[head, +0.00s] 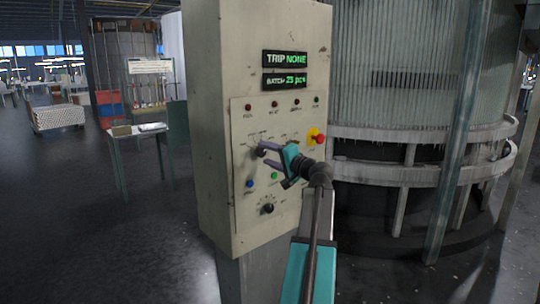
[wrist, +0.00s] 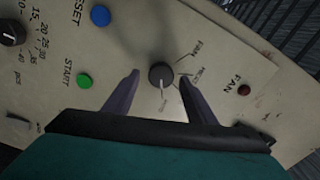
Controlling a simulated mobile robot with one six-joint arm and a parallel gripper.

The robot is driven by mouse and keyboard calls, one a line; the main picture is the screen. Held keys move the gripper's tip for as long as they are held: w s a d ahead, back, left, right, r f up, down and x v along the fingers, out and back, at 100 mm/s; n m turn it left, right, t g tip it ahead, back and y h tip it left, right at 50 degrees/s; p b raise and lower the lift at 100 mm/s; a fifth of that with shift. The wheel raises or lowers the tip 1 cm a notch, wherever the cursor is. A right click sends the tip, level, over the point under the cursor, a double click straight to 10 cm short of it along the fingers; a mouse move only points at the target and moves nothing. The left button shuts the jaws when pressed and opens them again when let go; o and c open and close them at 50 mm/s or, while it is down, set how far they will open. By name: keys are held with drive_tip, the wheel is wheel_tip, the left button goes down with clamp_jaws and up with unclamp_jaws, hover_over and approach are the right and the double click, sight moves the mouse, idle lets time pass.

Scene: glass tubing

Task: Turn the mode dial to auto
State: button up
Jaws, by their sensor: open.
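The dial (wrist: 160,76) is a round dark knob with a pale pointer line, on the beige panel in the wrist view. The line points toward the bottom of the picture, toward a small label too faint to read. Other labels fan out to its right. My gripper (wrist: 159,80) is open, one purple finger on each side of the dial; I cannot tell whether either touches it. In the head view my gripper (head: 263,151) reaches the middle of the control panel (head: 245,205), and its fingers partly hide the dial there.
A green START button (wrist: 84,82) and a blue RESET button (wrist: 100,16) lie left of the dial. A second black dial (head: 267,208) with numbers sits lower on the panel. A red emergency knob (head: 320,139) is right of my gripper. Displays read TRIP NONE and BATCH 25 pcs.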

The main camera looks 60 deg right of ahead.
drive_tip(key=b+v, duration=0.1)
drive_tip(key=v, duration=1.2)
drive_tip(key=shift+s+b, duration=0.4)
drive_tip(key=shift+a, duration=0.1)
